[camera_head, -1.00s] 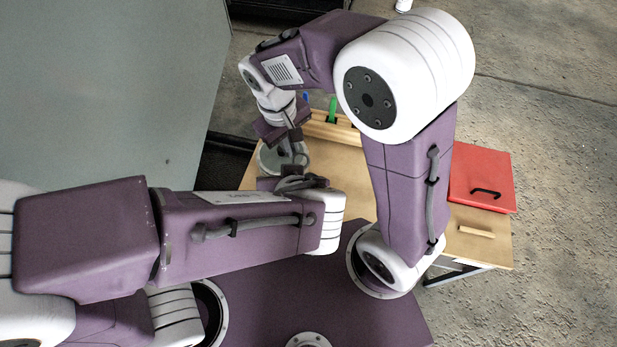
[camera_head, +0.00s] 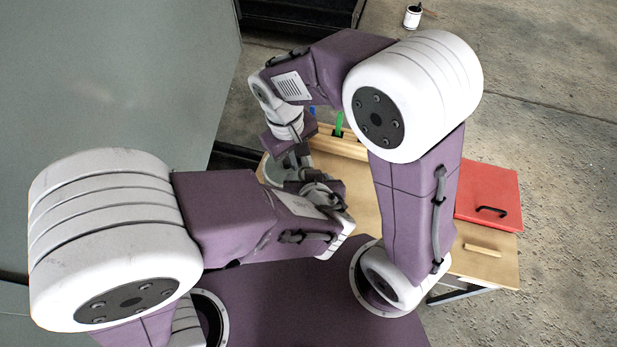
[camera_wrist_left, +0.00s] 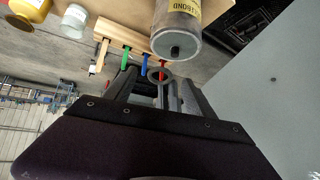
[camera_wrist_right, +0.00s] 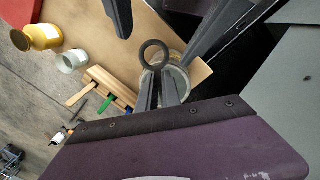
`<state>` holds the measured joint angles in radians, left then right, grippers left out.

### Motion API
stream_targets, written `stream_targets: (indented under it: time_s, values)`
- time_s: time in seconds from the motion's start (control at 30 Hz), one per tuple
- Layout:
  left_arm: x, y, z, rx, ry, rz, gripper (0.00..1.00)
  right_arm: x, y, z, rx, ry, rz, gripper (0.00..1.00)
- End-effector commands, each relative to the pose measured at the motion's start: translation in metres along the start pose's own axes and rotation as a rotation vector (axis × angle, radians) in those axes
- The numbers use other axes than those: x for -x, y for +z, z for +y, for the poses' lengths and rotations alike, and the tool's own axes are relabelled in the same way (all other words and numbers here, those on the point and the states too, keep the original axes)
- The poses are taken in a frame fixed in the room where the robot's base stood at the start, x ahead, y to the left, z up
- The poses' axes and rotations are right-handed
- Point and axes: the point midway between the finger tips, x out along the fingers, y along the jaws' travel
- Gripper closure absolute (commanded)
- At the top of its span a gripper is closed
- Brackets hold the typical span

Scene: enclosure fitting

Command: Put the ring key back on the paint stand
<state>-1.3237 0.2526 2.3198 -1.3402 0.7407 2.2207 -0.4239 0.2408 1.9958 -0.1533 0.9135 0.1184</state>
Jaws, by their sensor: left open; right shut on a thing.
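The ring key, a dark ring (camera_wrist_right: 144,54), is held in my right gripper (camera_wrist_right: 159,75), whose fingers are shut on it. My left gripper (camera_wrist_left: 160,82) is open, with its fingers on either side of the ring. The ring also shows between them in the left wrist view (camera_wrist_left: 152,76). In the head view my right gripper (camera_head: 303,160) and left gripper (camera_head: 318,186) meet over the table, and the ring cannot be made out. I cannot tell for sure which object is the paint stand.
A wooden rack (camera_wrist_left: 111,33) holds green, blue and red items. A labelled cylinder (camera_wrist_left: 178,22) stands close to the grippers. A yellow jar (camera_wrist_right: 42,37) and a clear jar (camera_wrist_right: 70,62) are beyond. A red panel (camera_head: 488,190) lies at the table's right. A small white pot (camera_head: 412,17) is on the floor.

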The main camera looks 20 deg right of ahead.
Motion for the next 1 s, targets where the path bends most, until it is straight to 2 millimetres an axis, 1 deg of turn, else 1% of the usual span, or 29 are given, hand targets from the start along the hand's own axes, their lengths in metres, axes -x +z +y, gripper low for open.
stream_targets:
  time_s: [0.03,0.13,0.37,0.4,0.47,0.5,0.57,0.6,0.63,0.67,0.7,0.73,1.0]
  values:
    - [-0.0050,0.0002,-0.0008,-0.001,-0.003,-0.001,0.36,0.0001,0.0000,0.0000,0.000,0.000,0.000,1.00]
    - [-0.0101,0.0005,-0.0002,-0.001,0.000,-0.002,0.36,0.0001,0.0000,0.0000,0.000,0.000,0.000,1.00]
    - [-0.0111,0.0005,0.0000,0.000,0.001,-0.002,0.36,0.0001,0.0000,0.0000,0.000,0.000,0.000,1.00]
    - [-0.0111,0.0004,0.0000,0.000,0.001,-0.002,0.39,0.0001,0.0000,0.0000,0.000,0.000,0.000,1.00]
    - [-0.0110,0.0004,0.0000,0.000,0.001,-0.002,0.56,0.0001,0.0000,0.0000,0.000,0.000,0.000,1.00]
    - [-0.0110,0.0004,0.0000,0.000,0.001,-0.002,0.67,0.0001,0.0000,0.0000,0.000,0.000,0.000,1.00]
    - [-0.0109,0.0004,0.0000,0.000,0.001,-0.002,0.84,0.0001,0.0000,0.0000,0.000,0.000,0.000,1.00]
    - [-0.0109,0.0003,0.0001,0.000,0.001,-0.001,0.95,0.0001,-0.0001,0.0000,0.000,0.000,0.000,1.00]
    - [-0.0109,0.0003,0.0001,0.000,0.001,-0.001,1.00,0.0001,-0.0001,-0.0001,0.000,0.000,0.000,1.00]
    - [-0.0108,0.0002,0.0001,0.000,0.001,-0.001,1.00,0.0001,-0.0001,-0.0001,0.000,0.000,0.000,0.86]
    - [-0.0108,0.0002,0.0002,0.000,0.001,-0.001,1.00,0.0001,-0.0001,-0.0001,0.000,0.000,0.001,0.75]
    - [-0.0108,0.0002,0.0002,0.000,0.001,-0.001,1.00,0.0001,-0.0001,-0.0001,0.000,0.000,0.001,0.66]
    - [-0.0108,0.0002,0.0000,0.000,0.001,-0.001,1.00,0.0001,0.0000,0.0000,0.000,0.000,0.000,0.66]
